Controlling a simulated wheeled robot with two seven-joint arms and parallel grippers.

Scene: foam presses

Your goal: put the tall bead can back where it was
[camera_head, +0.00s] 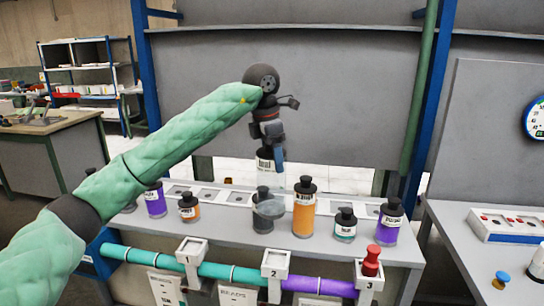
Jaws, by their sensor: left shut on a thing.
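My left gripper (277,158) is raised above the middle of the shelf and is shut on a can (265,164) with a pale label and a whitish lower part. I take this can to be the tall bead can; its label is too small to read and its top is hidden by the gripper. It hangs roughly upright, above and apart from the shelf. My right gripper is out of view.
A tall orange can (304,214), a small teal can (345,226) and a purple can (389,222) stand to the right. A small orange can (189,209) and another purple can (155,201) stand left. Numbered pipe brackets (275,262) run along the front.

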